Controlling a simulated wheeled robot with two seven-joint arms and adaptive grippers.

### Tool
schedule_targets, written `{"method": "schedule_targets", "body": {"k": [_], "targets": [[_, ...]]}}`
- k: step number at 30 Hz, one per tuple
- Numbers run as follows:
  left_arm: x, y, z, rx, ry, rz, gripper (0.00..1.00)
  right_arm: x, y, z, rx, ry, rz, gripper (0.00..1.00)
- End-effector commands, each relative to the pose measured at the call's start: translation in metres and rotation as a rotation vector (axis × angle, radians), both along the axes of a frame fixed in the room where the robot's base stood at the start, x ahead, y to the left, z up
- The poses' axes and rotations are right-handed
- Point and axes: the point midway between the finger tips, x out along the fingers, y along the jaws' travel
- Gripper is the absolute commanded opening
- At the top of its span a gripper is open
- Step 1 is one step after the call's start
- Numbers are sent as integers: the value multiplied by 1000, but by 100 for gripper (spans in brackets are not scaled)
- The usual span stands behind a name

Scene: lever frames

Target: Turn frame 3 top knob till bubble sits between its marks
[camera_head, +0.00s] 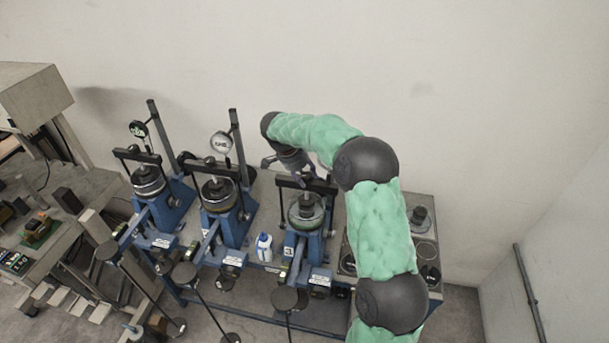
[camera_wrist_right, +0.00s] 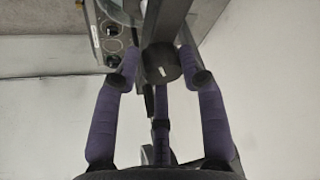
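Frame 3 (camera_head: 304,243) is the right-hand one of the blue lever frames in the head view. Its round cell (camera_head: 305,211) sits under a dark crossbeam. My right gripper (camera_head: 305,174) is at the top of this frame, reached from behind and above. In the right wrist view the dark top knob (camera_wrist_right: 160,63) with a white mark lies between the purple fingertips of the right gripper (camera_wrist_right: 159,68). The fingertips appear to press on both sides of it, and a third finger lies below it. The bubble and its marks cannot be made out. My left gripper is not in view.
Two similar blue frames (camera_head: 220,193) with dials stand to the left. A white bottle (camera_head: 264,247) stands between the second and third frames. Dark round weights (camera_head: 419,216) lie on the bench at right. A wall is close behind.

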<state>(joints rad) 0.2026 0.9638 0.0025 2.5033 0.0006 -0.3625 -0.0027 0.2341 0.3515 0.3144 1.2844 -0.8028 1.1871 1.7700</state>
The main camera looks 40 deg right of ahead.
Motion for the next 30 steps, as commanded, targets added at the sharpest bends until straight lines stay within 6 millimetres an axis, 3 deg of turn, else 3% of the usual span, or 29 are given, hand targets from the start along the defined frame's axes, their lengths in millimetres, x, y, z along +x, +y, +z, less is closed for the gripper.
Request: {"method": "schedule_targets", "body": {"k": [20, 30], "targets": [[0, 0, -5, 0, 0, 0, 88, 0, 4, -5, 7, 4, 29, 8], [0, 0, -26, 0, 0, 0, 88, -1, 4, -8, 8, -1, 146, 8]]}}
